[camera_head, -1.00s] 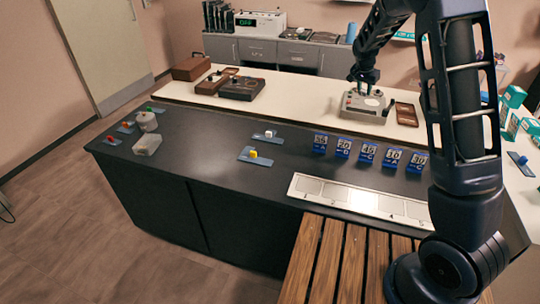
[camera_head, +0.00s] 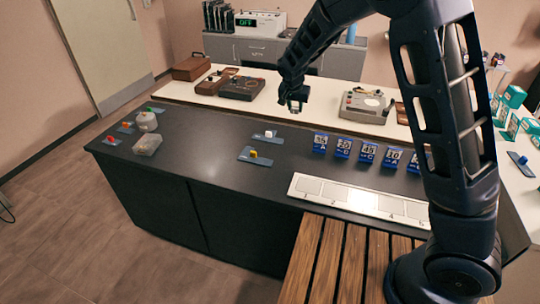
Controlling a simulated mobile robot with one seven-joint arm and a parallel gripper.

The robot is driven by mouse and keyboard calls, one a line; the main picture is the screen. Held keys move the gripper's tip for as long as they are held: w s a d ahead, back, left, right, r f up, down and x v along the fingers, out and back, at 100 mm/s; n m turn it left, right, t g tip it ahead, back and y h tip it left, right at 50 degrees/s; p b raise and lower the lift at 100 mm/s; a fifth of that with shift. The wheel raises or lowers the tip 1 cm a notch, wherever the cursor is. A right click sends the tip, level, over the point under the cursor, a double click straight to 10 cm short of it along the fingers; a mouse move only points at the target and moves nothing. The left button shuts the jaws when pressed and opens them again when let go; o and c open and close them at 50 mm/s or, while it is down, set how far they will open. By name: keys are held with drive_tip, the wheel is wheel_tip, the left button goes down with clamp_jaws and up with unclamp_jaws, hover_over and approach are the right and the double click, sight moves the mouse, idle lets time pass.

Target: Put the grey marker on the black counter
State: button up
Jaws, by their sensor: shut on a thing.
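My gripper (camera_head: 295,101) is shut on a small grey thing, which I take to be the grey marker (camera_head: 294,107). Most of it is hidden by the fingers, so its shape cannot be told. The gripper hangs above the area where the white counter meets the black counter (camera_head: 225,145), behind the card stands. The black counter's top is in clear view in the middle.
Blue card stands (camera_head: 343,147) and a white panel (camera_head: 362,197) occupy the right. Blue plates with white (camera_head: 269,134) and yellow (camera_head: 253,154) pieces lie mid-counter. A round pot (camera_head: 146,121) and clear box (camera_head: 148,145) stand left. A grey device (camera_head: 365,107) sits on the white counter.

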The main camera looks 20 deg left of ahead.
sight(290, 151)
drive_tip(key=shift+s+a, duration=0.3)
drive_tip(key=shift+s, duration=0.1)
drive_tip(key=shift+s+a+f, duration=0.1)
drive_tip(key=shift+s+f, duration=0.05)
drive_tip(key=shift+f, duration=0.15)
wheel_tip(290, 151, down, 20)
drive_tip(key=shift+r, duration=0.25)
drive_tip(key=shift+f, duration=0.15)
drive_tip(key=o, duration=1)
drive_tip(key=v, duration=1.2)
